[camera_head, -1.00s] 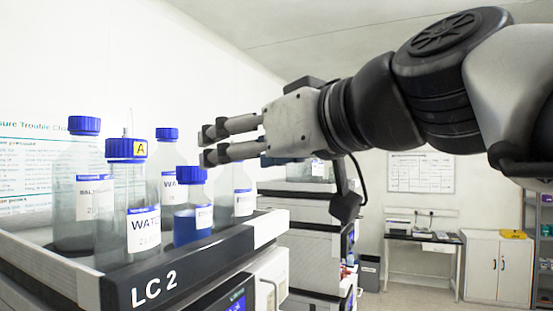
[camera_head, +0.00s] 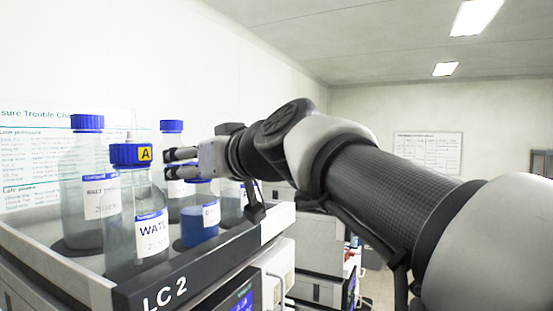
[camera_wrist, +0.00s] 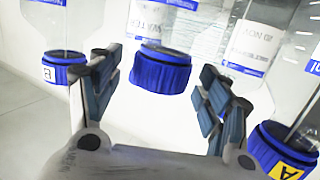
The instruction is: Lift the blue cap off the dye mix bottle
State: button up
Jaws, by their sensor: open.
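The dye mix bottle appears to be the short bottle of blue liquid (camera_head: 198,230) in the tray in the head view. Its blue cap (camera_head: 200,188) is partly hidden behind or under my gripper. My gripper (camera_head: 167,164) is open and level, pointing left above this bottle; its fingertips overlap the rear bottle. In the wrist view, bottles appear upside down. A blue cap (camera_wrist: 162,72) shows between the spread fingers (camera_wrist: 158,88), on a bottle whose label seems to read WATER. No blue liquid shows there. The fingers appear empty; contact with any cap cannot be told.
A bottle with an "A" cap (camera_head: 131,155) stands at the front left and a tall clear bottle (camera_head: 84,195) behind it. A "B" cap (camera_wrist: 64,70) is left in the wrist view. The LC 2 tray (camera_head: 110,292) has a raised rim. A wall is behind.

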jog(key=shift+w+a, duration=0.2)
jog(key=shift+w, duration=0.1)
jog(key=shift+s+d, duration=0.1)
jog(key=shift+s, duration=0.1)
jog(key=shift+c, duration=0.2)
jog(key=shift+w, duration=0.1)
jog(key=c, duration=0.8)
